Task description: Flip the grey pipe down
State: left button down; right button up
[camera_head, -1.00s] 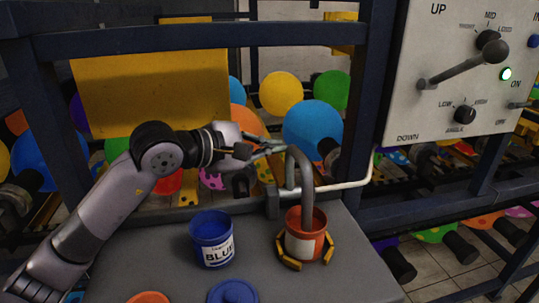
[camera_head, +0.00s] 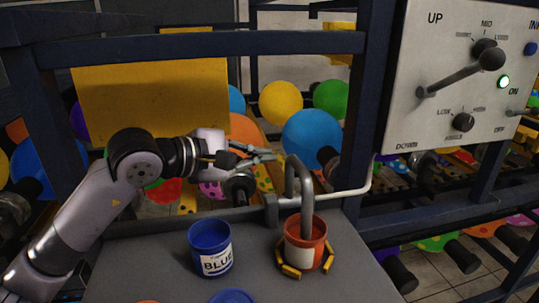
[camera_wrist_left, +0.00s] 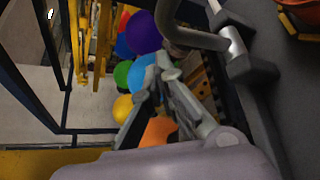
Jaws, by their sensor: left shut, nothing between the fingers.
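The grey pipe (camera_head: 304,180) is bent like a hook. It arches up beside a clamp (camera_head: 271,207) at the table's back edge, and its end hangs down into an orange can (camera_head: 318,243). In the left wrist view the pipe (camera_wrist_left: 186,36) runs across the top to the clamp (camera_wrist_left: 240,60). My left gripper (camera_head: 270,155) is shut and empty, just left of the top of the pipe's bend, with a small gap. Its fingers also show in the left wrist view (camera_wrist_left: 160,90). My right gripper is out of view.
A blue paint can (camera_head: 210,265) and a blue lid (camera_head: 232,297) stand on the dark table (camera_head: 335,280). Yellow blocks (camera_head: 289,271) ring the orange can. A dark blue frame (camera_head: 210,42) and several balloons (camera_head: 310,135) are behind. A control panel (camera_head: 440,70) is at right.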

pick_arm(q)
jog(key=v, duration=0.9)
jog(key=shift+a+r, duration=0.1)
jog(key=shift+r, duration=0.05)
